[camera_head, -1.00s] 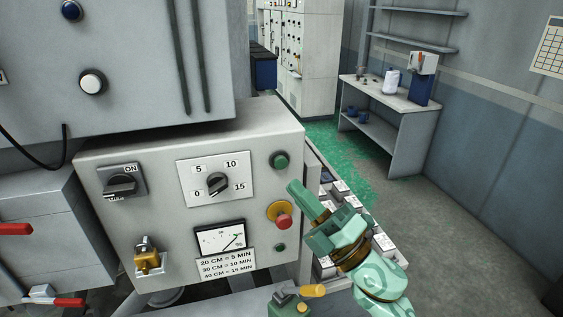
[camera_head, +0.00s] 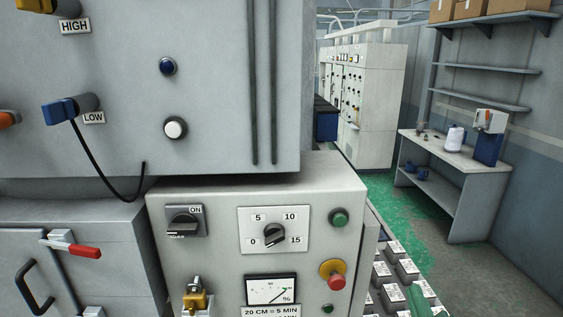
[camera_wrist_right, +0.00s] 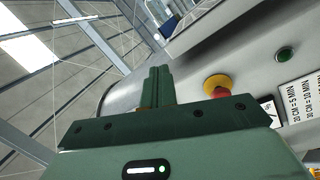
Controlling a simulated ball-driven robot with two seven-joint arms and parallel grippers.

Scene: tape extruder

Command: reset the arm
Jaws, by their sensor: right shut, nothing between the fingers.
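My right gripper (camera_head: 420,300) shows only as a green piece at the bottom edge of the head view, right of the control panel (camera_head: 220,225). In the right wrist view its fingers (camera_wrist_right: 157,86) are together with nothing between them. They are apart from the red button on its yellow collar (camera_wrist_right: 217,86), which stands to their right. In the head view that red button (camera_head: 335,281) is at the panel's lower right, below a green button (camera_head: 339,218). The rest of my right arm is out of the head view, and my left gripper does not show.
A dial (camera_head: 274,235) and a black ON switch (camera_head: 184,221) sit on the panel. Labelled blocks (camera_head: 398,249) line the machine's right side. A lever with a red handle (camera_head: 84,251) juts out at left. Open floor (camera_head: 415,222) lies before the workbench (camera_head: 460,160).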

